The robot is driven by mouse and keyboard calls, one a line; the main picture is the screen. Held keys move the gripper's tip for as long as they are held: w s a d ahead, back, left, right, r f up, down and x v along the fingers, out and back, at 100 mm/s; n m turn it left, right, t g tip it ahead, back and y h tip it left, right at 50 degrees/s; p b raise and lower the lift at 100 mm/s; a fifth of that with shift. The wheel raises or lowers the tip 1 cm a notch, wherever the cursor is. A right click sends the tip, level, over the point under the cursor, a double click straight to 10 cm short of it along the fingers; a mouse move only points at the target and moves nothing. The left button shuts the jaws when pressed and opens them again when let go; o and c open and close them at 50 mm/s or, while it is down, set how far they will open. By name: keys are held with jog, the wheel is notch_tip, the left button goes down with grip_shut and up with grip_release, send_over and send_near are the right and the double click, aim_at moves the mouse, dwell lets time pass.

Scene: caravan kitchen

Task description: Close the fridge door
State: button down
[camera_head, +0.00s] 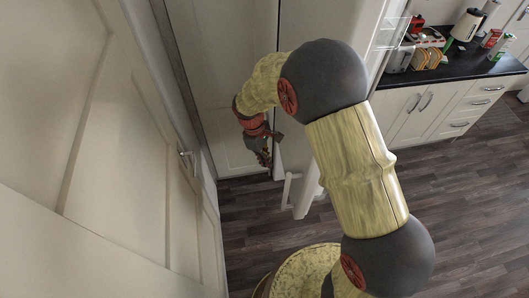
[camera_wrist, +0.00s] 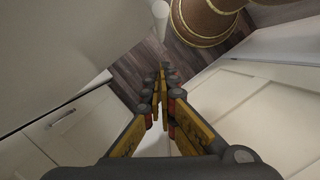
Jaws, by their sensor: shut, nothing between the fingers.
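The white fridge door (camera_head: 305,150) stands open in the head view, partly hidden behind my arm. Its upright handle (camera_head: 288,190) shows low on its left side, and a clear door shelf (camera_head: 392,32) shows at upper right. My gripper (camera_head: 266,159) is shut and empty, just left of the door and pointing down. I cannot tell whether it touches the door. In the wrist view my gripper's fingers (camera_wrist: 160,85) are together, with a large plain white surface (camera_wrist: 70,45) at upper left that looks like the door.
A white panelled door (camera_head: 100,130) with a small handle fills the left side. Pale cupboard fronts (camera_head: 225,70) stand behind my gripper. The wooden floor (camera_head: 460,190) is clear at right.

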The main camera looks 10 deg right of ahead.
jog(key=d, duration=0.1)
jog(key=s+d+f, duration=0.1)
jog(key=s+d+f+p, duration=0.1)
jog(key=shift+s+d, duration=0.25)
jog(key=shift+d, duration=0.05)
dwell(0.3)
